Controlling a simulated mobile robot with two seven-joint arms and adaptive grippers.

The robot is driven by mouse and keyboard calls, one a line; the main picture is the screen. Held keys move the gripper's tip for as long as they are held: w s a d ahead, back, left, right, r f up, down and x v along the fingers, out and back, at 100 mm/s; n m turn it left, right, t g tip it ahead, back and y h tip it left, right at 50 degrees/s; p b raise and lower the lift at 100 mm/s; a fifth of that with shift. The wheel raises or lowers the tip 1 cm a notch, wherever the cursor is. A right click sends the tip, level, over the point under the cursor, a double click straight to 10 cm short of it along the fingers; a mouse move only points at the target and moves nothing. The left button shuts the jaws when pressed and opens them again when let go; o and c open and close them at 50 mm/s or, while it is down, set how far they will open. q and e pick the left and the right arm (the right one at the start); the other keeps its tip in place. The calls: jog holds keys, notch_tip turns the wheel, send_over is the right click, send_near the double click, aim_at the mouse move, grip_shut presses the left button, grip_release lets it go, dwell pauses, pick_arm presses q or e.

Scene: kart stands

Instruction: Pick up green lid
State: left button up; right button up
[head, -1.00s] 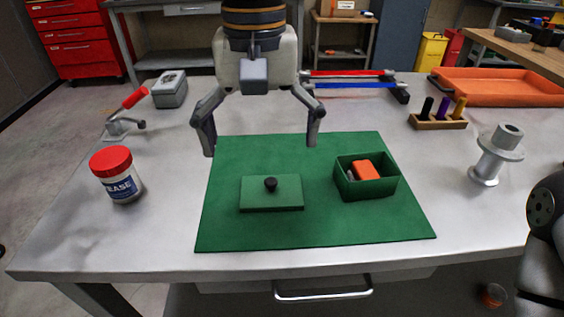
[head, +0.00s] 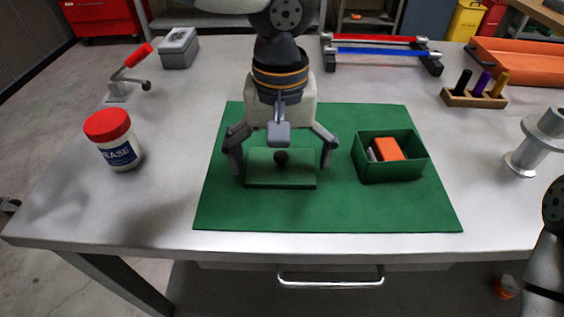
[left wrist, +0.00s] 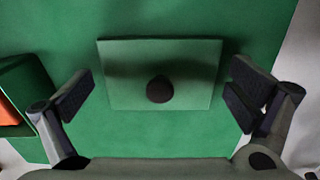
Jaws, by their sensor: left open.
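The green lid (head: 265,177) is a flat rectangular plate with a round black knob (head: 281,158), lying on the green mat (head: 330,213). My left gripper (head: 281,172) is open above the lid, with one finger near each short end. In the left wrist view, the lid (left wrist: 135,92) and its dark knob (left wrist: 160,90) lie between the open fingers (left wrist: 160,97), with a gap on both sides. I cannot tell whether the fingertips touch the mat. My right gripper is not in view.
An open green box (head: 390,173) with an orange block (head: 388,149) inside stands right of the lid. A grease jar (head: 118,153) with a red cap is at left. A peg rack (head: 473,98) and a grey flanged part (head: 540,145) are at right. The front mat is clear.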

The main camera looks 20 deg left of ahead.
pick_arm(q)
jog(key=shift+r, duration=0.15)
jog(key=c, duration=1.2)
jog(key=shift+s, duration=0.1)
jog(key=shift+c, duration=1.3)
jog(key=shift+s+f, duration=0.1)
jog(key=shift+f, duration=0.15)
jog(key=shift+r, duration=0.1)
